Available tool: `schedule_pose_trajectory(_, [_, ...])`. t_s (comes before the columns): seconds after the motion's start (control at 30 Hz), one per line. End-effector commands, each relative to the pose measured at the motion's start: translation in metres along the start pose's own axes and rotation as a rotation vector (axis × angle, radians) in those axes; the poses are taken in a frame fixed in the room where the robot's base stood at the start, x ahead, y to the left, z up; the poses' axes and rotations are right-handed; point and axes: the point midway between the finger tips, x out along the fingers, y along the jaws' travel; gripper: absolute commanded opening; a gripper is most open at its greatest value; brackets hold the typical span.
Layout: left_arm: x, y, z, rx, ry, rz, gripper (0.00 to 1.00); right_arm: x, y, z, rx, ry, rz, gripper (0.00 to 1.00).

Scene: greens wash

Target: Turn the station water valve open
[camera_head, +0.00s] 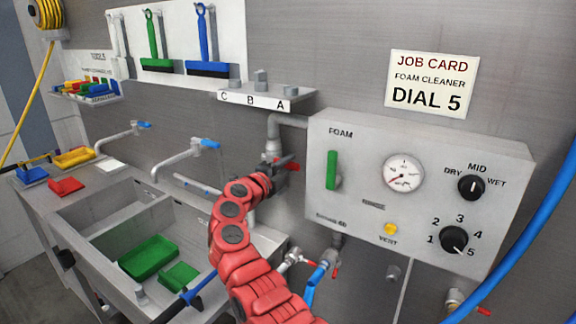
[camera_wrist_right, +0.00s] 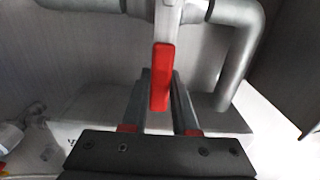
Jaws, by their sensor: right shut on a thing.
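The station water valve sits on the grey pipe (camera_head: 273,130) that bends down at the left side of the control panel. Its red lever handle (camera_head: 292,166) shows just past my right gripper (camera_head: 274,170), whose red arm comes up from below. In the right wrist view the red handle (camera_wrist_right: 160,78) lies between the two fingers of my right gripper (camera_wrist_right: 160,105), which is shut on it. The handle points down toward the gripper there, in front of a bent grey pipe (camera_wrist_right: 240,55). The valve body is partly hidden by the gripper. My left gripper is not in view.
The grey panel (camera_head: 350,215) carries a green foam lever (camera_head: 332,170), a gauge and two black knobs. A shelf (camera_head: 300,95) labelled C, B, A is just above the gripper. Sinks with green trays (camera_head: 148,257) are left. A blue hose (camera_head: 545,230) hangs right.

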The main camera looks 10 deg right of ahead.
Motion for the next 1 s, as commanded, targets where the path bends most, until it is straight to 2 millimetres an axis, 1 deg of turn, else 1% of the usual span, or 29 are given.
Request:
schedule_pose_trajectory(0.17, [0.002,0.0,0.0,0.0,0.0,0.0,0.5,0.0,0.0,0.0,-0.006,0.0,0.002,0.0])
schedule_pose_trajectory(0.33, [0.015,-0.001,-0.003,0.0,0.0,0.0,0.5,0.001,-0.007,0.0,-0.048,0.001,0.002,0.0])
schedule_pose_trajectory(0.47, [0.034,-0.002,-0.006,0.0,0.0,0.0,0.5,0.0,-0.015,0.001,-0.117,0.0,0.005,0.0])
schedule_pose_trajectory(0.6, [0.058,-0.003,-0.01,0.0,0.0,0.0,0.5,0.001,-0.025,0.002,-0.216,0.0,0.004,0.0])
schedule_pose_trajectory(0.8, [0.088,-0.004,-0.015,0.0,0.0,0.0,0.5,0.001,-0.037,0.005,-0.37,0.0,0.003,0.0])
schedule_pose_trajectory(1.0, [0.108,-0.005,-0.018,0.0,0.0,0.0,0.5,0.0,-0.044,0.011,-0.497,-0.003,0.001,0.0])
